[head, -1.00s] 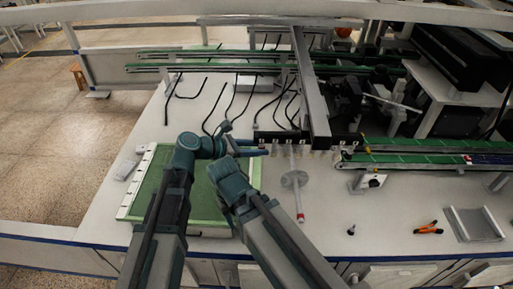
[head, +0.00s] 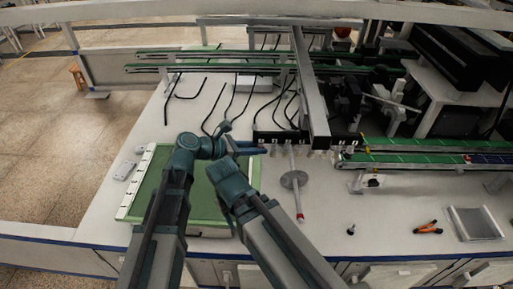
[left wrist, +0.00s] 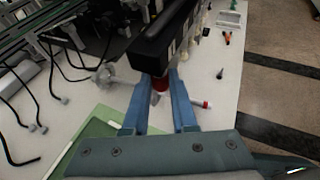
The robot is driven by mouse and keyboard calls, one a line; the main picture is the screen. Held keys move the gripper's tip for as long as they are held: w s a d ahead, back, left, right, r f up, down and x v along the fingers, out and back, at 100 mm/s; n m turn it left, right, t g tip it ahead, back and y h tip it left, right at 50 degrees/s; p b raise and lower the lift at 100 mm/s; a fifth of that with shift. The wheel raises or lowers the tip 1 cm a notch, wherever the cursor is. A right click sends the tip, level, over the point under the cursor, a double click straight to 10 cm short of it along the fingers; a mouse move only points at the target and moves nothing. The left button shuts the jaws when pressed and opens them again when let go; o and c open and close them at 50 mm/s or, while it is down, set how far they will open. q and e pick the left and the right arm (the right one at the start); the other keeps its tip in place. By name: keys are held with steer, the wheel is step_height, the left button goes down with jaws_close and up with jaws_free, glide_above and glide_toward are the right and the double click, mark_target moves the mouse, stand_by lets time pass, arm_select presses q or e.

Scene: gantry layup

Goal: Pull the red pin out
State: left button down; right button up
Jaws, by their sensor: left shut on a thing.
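The red pin (left wrist: 161,84) shows as a short red piece at the near end of a black bar (left wrist: 165,42) in the left wrist view. My left gripper (left wrist: 159,88) has its two blue fingers on either side of the pin and is shut on it. The fingers hide part of the pin. In the head view the blue fingers of my left gripper (head: 255,150) reach the left end of the black bar (head: 290,138), and I cannot make out the pin there. My right gripper cannot be seen.
A grey rod with a disc (head: 294,180) and a red tip lies right of the gripper. A green mat (head: 150,190) lies at the left. Orange-handled pliers (head: 428,227) and a grey tray (head: 474,223) lie at the right. A gantry beam (head: 310,85) stands overhead.

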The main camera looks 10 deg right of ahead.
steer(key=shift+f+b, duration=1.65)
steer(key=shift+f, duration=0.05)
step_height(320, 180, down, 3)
steer(key=b, duration=0.3)
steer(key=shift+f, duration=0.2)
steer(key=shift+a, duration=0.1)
stand_by(0.5)
